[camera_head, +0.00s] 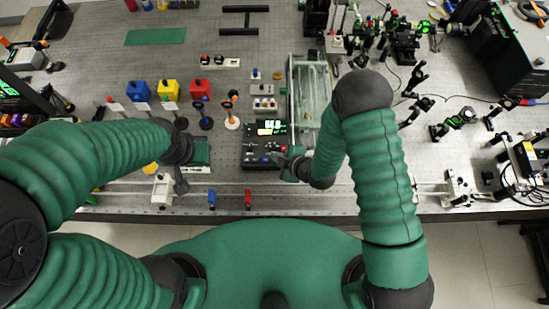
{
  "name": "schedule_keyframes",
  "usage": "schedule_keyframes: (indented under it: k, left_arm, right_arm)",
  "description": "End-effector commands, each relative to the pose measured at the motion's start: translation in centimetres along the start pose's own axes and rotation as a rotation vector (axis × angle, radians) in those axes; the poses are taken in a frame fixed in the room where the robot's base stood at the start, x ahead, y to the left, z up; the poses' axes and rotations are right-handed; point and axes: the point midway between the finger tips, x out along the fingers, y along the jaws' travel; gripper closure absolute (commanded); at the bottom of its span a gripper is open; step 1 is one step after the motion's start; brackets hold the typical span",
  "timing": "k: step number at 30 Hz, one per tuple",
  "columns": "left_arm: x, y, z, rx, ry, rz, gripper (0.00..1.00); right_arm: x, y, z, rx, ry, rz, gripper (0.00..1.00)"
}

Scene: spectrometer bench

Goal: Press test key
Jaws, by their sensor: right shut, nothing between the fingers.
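A black instrument (254,180) with a lit green display (271,127) sits at the near middle of the bench. Small red, blue and pale keys show on its sloped face below the display. I cannot read which is the test key. My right gripper (281,160) is shut and empty, with its tips over the right part of the instrument's key area. I cannot tell whether they touch a key; the gripper hides part of that face. My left gripper (181,184) hangs near the front of the bench, left of the instrument. Its fingers are too small to read.
A clear-walled tank (310,85) stands right behind my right forearm. Blue (138,91), yellow (168,90) and red (200,89) blocks stand at the left. A rail (320,191) runs along the front edge. Optical mounts (405,45) crowd the right side.

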Motion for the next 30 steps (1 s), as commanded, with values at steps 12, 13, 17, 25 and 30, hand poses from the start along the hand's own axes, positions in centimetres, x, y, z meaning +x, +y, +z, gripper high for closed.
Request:
schedule_keyframes:
  k: [12,13,17,25,30]
  left_arm:
    - [0.6,0.0,0.1,0.0,0.0,0.0,0.64]
    - [0.7,0.0,0.2,0.0,0.0,0.0,0.64]
    - [0.9,0.0,0.2,0.0,0.0,0.0,0.64]
    - [0.8,0.0,0.2,0.0,0.0,0.0,0.64]
    - [1.0,0.0,0.2,0.0,0.0,0.0,0.64]
  right_arm:
    - [0.3,-0.3,0.3,0.0,0.0,0.0,1.0]
    - [0.4,-0.4,0.4,-0.001,0.0,0.0,1.0]
    - [0.5,-0.5,0.5,-0.001,0.0,0.0,1.0]
    - [0.4,-0.4,0.4,0.0,0.0,0.0,1.0]
    - [0.6,-0.5,0.5,0.0,0.0,0.0,1.0]
